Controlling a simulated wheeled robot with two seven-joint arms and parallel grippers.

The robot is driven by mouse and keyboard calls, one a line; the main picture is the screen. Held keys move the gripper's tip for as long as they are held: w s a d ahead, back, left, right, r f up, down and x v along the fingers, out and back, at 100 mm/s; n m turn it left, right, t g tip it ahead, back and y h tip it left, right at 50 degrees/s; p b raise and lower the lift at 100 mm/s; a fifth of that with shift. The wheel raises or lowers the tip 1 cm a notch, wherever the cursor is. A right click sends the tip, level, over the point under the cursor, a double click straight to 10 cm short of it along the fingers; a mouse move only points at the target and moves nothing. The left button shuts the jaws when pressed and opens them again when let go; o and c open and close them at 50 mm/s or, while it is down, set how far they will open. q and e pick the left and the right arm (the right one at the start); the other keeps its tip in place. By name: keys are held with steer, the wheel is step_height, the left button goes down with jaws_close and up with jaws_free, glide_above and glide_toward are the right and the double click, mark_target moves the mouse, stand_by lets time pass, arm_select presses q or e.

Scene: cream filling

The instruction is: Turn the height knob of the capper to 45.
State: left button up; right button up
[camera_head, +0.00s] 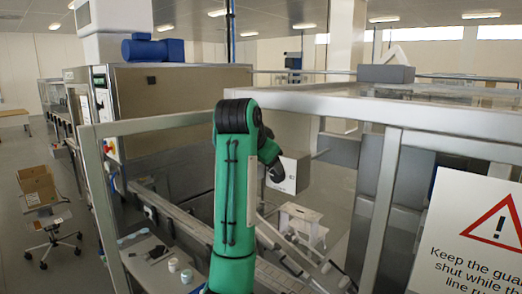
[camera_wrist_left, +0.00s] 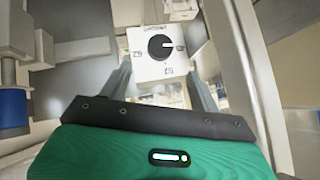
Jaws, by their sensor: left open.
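The height knob (camera_wrist_left: 162,47) is a black dial on a pale square panel (camera_wrist_left: 144,70) with marks around it. Its white pointer line points right, towards the right-hand mark. The marks look upside down and are too small to read surely. My left gripper (camera_wrist_left: 161,76) is open and empty, its two fingers either side of the panel's lower part, with the knob ahead between them. They appear apart from the knob. In the head view, my green left arm hides much of the gripper (camera_head: 277,172) beside a grey box (camera_head: 294,174). My right gripper is not in view.
A warning sign (camera_head: 475,235) hangs at the right. A white stool-like stand (camera_head: 300,222) is below the box. A cardboard box (camera_head: 37,186) sits at the left.

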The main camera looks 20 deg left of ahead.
arm_select(q)
steer(key=v, duration=0.3)
steer(key=shift+s+r+p, duration=0.3)
steer(key=shift+p, duration=0.05)
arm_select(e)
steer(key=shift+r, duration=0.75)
arm_select(q)
steer(key=shift+s, duration=0.15)
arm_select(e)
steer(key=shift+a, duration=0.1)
